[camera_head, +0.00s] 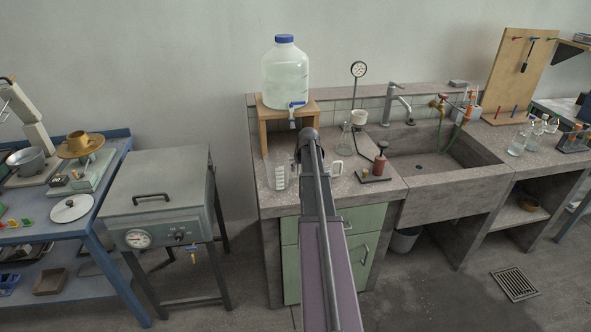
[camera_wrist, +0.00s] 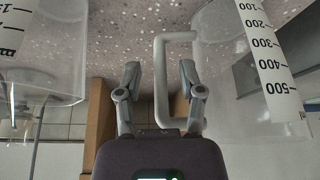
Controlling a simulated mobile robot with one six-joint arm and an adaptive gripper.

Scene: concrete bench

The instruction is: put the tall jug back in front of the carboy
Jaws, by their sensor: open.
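The carboy (camera_head: 285,75), clear with a blue cap and a tap, stands on a wooden stand (camera_head: 263,132) at the bench's back left. A clear jug (camera_head: 280,178) with a white scale stands on the bench in front of the stand's left side. In the wrist view, which is upside down, this jug (camera_wrist: 235,95) is at the right, its pale handle (camera_wrist: 160,85) between my fingers. My gripper (camera_wrist: 160,85) is open around the handle, with gaps showing on both sides. In the head view my arm hides the gripper.
A second clear graduated vessel (camera_wrist: 45,45) is close on the other side of my gripper; its white handle (camera_head: 337,168) shows beside my arm.

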